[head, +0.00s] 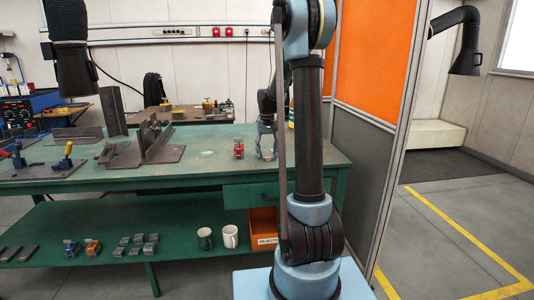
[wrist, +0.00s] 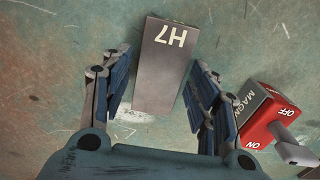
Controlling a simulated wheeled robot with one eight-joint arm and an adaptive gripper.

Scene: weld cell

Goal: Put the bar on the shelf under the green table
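The bar (wrist: 165,75), a grey metal block marked H7, lies on the worn green table top in the wrist view. My gripper (wrist: 162,62) is open, with one blue-padded finger on each side of the bar. A narrow gap shows at the left finger; contact at the right one is unclear. In the head view my gripper (head: 266,150) is low over the right part of the green table (head: 210,157), partly behind my arm. I cannot make out the bar there. The shelf (head: 120,222) is the green lower board under the table.
A red magnet block (wrist: 270,115) stands close to the right finger; it also shows in the head view (head: 239,148). The shelf holds two mugs (head: 230,236), an orange bin (head: 263,222) and several small metal pieces (head: 137,240). Bare shelf lies left of the mugs.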

